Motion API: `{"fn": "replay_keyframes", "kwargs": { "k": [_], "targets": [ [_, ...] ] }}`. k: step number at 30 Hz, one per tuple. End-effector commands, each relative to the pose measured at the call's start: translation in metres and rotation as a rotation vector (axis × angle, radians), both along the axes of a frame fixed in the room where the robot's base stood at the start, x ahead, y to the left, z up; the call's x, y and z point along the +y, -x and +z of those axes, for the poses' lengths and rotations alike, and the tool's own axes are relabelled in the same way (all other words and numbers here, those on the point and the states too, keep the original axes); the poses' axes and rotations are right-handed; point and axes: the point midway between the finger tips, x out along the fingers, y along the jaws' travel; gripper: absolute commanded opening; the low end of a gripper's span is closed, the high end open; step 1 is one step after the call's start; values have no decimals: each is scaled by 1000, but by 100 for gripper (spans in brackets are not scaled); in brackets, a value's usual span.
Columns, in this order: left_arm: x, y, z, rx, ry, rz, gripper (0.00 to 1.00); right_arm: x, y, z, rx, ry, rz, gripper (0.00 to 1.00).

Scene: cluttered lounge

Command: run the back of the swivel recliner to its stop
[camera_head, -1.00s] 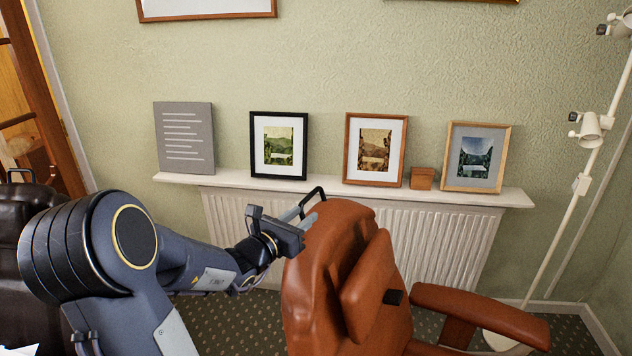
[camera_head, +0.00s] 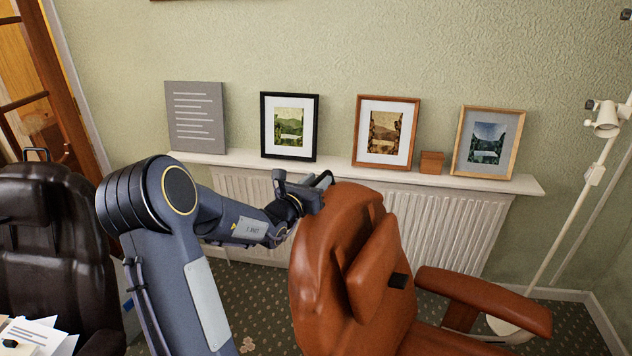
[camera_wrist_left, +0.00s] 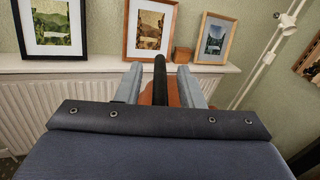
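The swivel recliner (camera_head: 325,270) is brown-orange leather and stands at the lower centre of the head view, its back upright or nearly so. A black bar handle (camera_head: 326,178) rises at the top of its back. My left gripper (camera_head: 317,187) is at this handle, beside the top of the back. In the left wrist view the two grey fingers (camera_wrist_left: 160,72) stand apart, with the black bar (camera_wrist_left: 160,82) between them and gaps on both sides. Some leather of the back shows behind the bar. The handle's lower part is hidden. My right gripper is not in view.
A radiator (camera_head: 440,225) under a white shelf (camera_head: 240,160) with framed pictures stands behind the recliner. A dark leather chair (camera_head: 50,230) is at the left, with papers (camera_head: 40,338) in front. A white floor lamp (camera_head: 570,230) stands at the right.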

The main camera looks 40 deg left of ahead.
Motion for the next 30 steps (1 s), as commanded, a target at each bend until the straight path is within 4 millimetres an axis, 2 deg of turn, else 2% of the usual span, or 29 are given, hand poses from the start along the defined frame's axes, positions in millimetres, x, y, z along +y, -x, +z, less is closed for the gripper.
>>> {"fn": "replay_keyframes", "kwargs": {
  "k": [1, 9, 15, 20, 30],
  "targets": [
    [0, 0, 0, 0, 0, 0, 34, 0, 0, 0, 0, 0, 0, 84],
    [0, 0, 0, -1, 0, 0, 0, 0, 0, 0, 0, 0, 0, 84],
    [7, 1, -3, -3, 6, 2, 0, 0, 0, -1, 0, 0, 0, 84],
    [43, 4, -16, -15, 46, 10, 0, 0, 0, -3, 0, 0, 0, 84],
    [134, 19, -63, -34, 169, 7, 0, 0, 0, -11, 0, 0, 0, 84]
  ]
}}
